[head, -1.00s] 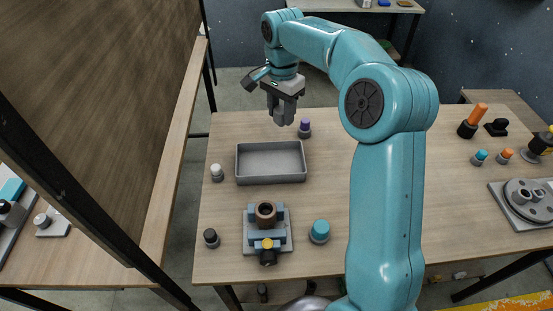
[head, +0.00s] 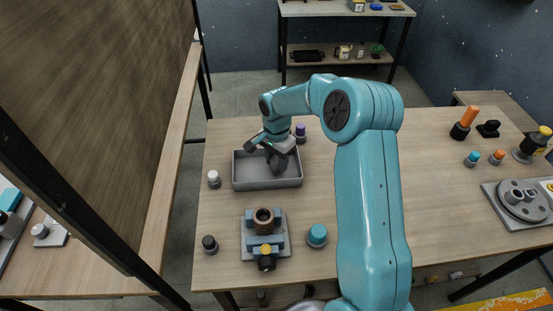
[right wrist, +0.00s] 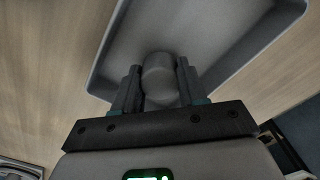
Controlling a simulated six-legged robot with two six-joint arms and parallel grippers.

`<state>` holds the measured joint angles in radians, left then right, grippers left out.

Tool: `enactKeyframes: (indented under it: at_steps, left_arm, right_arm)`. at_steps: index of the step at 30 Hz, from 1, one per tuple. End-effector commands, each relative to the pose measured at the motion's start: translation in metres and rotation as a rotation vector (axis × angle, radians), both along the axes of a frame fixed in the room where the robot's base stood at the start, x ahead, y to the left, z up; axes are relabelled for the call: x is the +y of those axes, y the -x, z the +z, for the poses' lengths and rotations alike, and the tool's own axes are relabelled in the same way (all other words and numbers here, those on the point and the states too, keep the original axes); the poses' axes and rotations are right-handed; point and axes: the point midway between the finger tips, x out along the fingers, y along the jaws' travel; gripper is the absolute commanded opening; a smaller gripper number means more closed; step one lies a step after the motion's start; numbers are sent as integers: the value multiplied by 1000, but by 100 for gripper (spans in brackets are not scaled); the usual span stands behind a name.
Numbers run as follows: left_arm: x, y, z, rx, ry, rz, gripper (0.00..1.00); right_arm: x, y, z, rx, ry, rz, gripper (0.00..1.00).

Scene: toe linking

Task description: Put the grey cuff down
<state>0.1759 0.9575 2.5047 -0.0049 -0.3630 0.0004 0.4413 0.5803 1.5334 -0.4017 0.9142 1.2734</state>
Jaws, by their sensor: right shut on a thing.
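The grey cuff (right wrist: 159,76) shows in the right wrist view as a rounded grey piece between the fingers of my right gripper (right wrist: 156,88). My right gripper is shut on it. In the head view my right gripper (head: 276,164) points down inside the grey tray (head: 267,186), right of the tray's middle. The cuff is hard to tell from the fingers there. I cannot tell whether the cuff touches the tray floor. The tray also shows in the right wrist view (right wrist: 222,25), behind the cuff, and looks empty otherwise. My left gripper is not in view.
A purple-topped peg (head: 300,133) stands just behind the tray's right corner. A white-topped peg (head: 214,179) stands left of it. A blue vise (head: 265,240) with a brown ring (head: 263,217) and a teal-topped knob (head: 317,235) are in front. The table's middle right is clear.

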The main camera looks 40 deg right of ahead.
Motion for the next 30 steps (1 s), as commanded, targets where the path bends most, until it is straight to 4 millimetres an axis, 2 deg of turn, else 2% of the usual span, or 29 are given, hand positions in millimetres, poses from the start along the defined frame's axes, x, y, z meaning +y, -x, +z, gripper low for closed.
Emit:
enactKeyframes:
  at_steps: [7,8,9,10,18,21,22,26,30]
  left_arm:
    - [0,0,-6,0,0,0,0]
    - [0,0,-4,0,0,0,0]
    - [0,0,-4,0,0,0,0]
    - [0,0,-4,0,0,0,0]
    - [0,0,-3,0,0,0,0]
    - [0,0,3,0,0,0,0]
    - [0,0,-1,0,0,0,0]
    - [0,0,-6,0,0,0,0]
    - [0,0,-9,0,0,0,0]
  right_arm:
    - [0,0,-5,0,0,0,0]
    - [0,0,-4,0,0,0,48]
    - [0,0,-3,0,0,0,61]
    - [0,0,-3,0,0,0,67]
    - [0,0,-2,0,0,0,67]
    - [0,0,5,-1,0,0,67]
    - [0,-1,6,-2,1,0,67]
    - [0,-1,31,-5,3,-1,67]
    - [0,-1,66,-6,1,0,67]
